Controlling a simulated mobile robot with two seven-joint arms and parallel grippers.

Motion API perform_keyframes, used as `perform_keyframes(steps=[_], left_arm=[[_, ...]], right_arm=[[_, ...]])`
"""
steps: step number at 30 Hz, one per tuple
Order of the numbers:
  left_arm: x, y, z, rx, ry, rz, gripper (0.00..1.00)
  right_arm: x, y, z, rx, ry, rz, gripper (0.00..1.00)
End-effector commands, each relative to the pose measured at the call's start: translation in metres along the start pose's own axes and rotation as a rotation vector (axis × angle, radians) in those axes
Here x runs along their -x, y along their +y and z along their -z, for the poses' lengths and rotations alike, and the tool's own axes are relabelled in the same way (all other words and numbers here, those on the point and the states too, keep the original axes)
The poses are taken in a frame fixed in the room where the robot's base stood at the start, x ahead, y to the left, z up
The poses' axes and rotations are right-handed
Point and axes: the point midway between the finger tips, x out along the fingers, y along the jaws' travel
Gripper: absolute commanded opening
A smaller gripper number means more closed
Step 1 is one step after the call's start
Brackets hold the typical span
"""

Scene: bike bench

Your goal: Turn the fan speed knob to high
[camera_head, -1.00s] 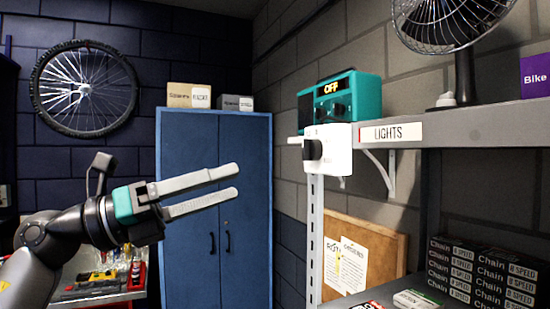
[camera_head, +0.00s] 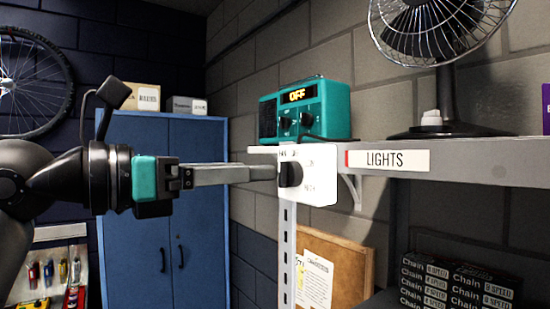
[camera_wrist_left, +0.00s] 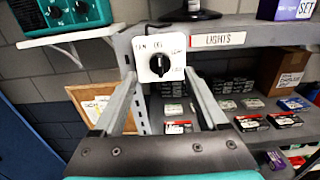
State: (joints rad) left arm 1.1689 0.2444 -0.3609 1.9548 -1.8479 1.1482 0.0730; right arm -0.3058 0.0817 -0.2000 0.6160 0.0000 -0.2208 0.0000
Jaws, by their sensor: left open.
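The fan speed knob (camera_head: 290,174) is black and sits on a white plate (camera_head: 318,180) at the left end of the grey shelf. It also shows in the left wrist view (camera_wrist_left: 160,64), with printed labels around it. The black fan (camera_head: 445,40) stands on the shelf. My right gripper is not in view.
A teal radio (camera_head: 310,112) reading OFF sits just above and behind the plate. The shelf edge (camera_head: 470,165) carries a LIGHTS label (camera_head: 390,160). Chain boxes (camera_head: 455,280) and a corkboard (camera_head: 350,262) are below. A blue cabinet (camera_head: 165,220) stands behind my left arm.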

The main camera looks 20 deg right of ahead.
Motion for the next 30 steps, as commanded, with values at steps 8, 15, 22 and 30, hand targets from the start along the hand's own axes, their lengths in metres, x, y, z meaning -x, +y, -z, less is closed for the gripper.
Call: perform_keyframes(steps=[8, 15, 22, 30], left_arm=[[-0.045, 0.000, -0.001, 0.003, 0.000, 0.002, 0.75], [-0.057, 0.000, 0.000, 0.000, 0.000, 0.000, 0.75], [-0.057, 0.000, 0.001, 0.000, 0.000, 0.000, 0.74], [-0.057, 0.000, 0.001, 0.000, 0.000, 0.000, 0.44]], right_arm=[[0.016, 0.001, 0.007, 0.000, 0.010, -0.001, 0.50], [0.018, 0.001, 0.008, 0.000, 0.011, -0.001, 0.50], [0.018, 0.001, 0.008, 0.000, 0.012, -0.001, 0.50], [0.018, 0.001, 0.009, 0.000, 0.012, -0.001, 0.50]])
